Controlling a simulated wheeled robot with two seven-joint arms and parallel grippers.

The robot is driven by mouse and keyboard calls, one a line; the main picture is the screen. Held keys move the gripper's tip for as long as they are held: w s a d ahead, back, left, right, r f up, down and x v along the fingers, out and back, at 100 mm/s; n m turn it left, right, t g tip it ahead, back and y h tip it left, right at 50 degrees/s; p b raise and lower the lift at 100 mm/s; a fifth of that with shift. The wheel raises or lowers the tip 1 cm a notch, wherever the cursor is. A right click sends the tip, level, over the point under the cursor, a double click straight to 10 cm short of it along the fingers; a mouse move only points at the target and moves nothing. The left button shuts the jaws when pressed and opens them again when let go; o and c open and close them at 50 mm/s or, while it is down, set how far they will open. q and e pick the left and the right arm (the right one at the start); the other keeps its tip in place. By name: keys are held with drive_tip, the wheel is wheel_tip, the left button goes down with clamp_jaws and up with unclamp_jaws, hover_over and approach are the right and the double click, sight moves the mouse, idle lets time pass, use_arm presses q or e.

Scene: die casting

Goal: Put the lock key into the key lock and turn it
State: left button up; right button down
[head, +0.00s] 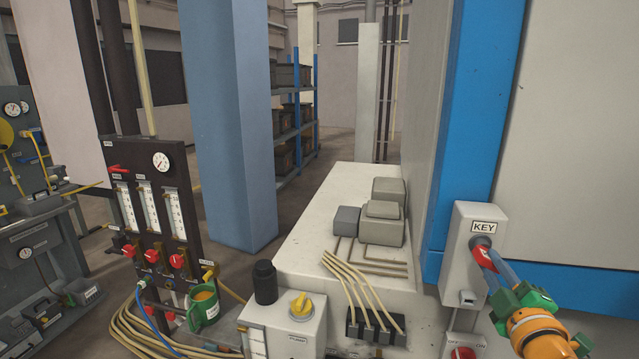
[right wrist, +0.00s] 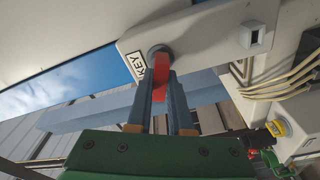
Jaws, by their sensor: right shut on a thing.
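The key lock (head: 480,242) is a round dark fitting on a white box (head: 465,265) labelled KEY, at the right of the head view. It also shows at top centre in the right wrist view (right wrist: 159,53). My right gripper (head: 488,258) is shut on the red lock key (right wrist: 160,88), which lies between its two blue-grey fingers. The key's front end meets the lock; how deep it sits is hidden. The fingertips are close in front of the lock face. My left gripper is not in view.
A red button (head: 463,353) sits below the lock box. A blue post (head: 466,130) stands behind it. To the left are a white bench (head: 310,215) with cables, a yellow rotary knob (head: 300,303), a black bottle (head: 264,283) and a green mug (head: 203,312).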

drive_tip(key=shift+r+m, duration=0.3)
drive_tip(key=shift+m, duration=0.4)
drive_tip(key=m+b, duration=0.1)
drive_tip(key=m, duration=0.1)
drive_tip(key=shift+f+m+t+h, duration=0.15)
drive_tip(key=shift+m+t+h, duration=0.15)
drive_tip(key=shift+m+h, duration=0.1)
drive_tip(key=m, duration=0.3)
drive_tip(key=shift+m, duration=0.3)
drive_tip(key=c, duration=1)
unclamp_jaws()
drive_tip(key=shift+c, duration=0.2)
drive_tip(key=o, duration=0.3)
drive_tip(key=shift+w, duration=0.15)
drive_tip(key=shift+w+f, duration=0.1)
drive_tip(key=shift+f, duration=0.05)
drive_tip(key=s+a, duration=0.2)
drive_tip(key=s, duration=0.7)
drive_tip(key=shift+f, duration=0.2)
